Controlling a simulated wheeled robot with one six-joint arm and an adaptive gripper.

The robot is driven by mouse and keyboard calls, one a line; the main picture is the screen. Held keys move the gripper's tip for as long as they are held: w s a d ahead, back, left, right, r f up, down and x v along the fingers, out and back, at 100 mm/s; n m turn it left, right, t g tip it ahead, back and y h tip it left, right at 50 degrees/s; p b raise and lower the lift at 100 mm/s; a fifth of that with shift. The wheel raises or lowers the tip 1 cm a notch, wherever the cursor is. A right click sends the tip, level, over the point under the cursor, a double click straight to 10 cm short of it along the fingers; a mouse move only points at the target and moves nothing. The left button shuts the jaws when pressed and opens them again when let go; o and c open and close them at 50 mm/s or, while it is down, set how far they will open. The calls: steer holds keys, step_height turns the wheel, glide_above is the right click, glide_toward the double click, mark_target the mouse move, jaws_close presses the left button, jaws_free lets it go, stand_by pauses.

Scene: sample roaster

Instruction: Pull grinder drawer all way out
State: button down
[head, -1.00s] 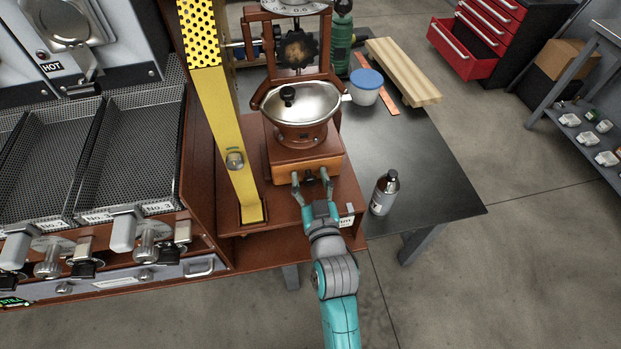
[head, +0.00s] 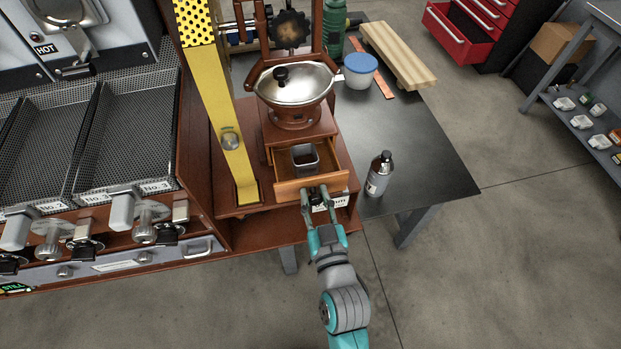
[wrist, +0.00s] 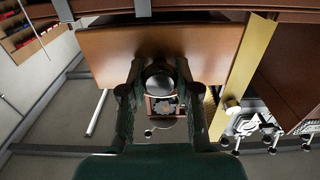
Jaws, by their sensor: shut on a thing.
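The wooden grinder (head: 298,121) with its silver bowl stands on the brown shelf. Its drawer (head: 333,180) is open toward me, and a grey cup (head: 304,158) sits inside it. The back of the drawer still lies under the grinder body. My gripper (head: 315,194) is at the drawer's front face, shut on the drawer knob, which its fingers mostly hide. In the wrist view, my gripper (wrist: 158,80) has a finger on each side of a dark rounded shape in front of a brown wooden panel.
A yellow post (head: 226,125) stands just left of the grinder. A dark-capped bottle (head: 379,174) stands on the black table (head: 432,150) to the right of the drawer. A blue-lidded tub (head: 360,71) and a wooden block (head: 398,55) are behind. Open floor lies in front.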

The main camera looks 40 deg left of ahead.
steer(key=shift+v, duration=0.9)
steer(key=c, duration=0.8)
jaws_free()
steer(key=shift+c, duration=0.2)
steer(key=v, duration=1.2)
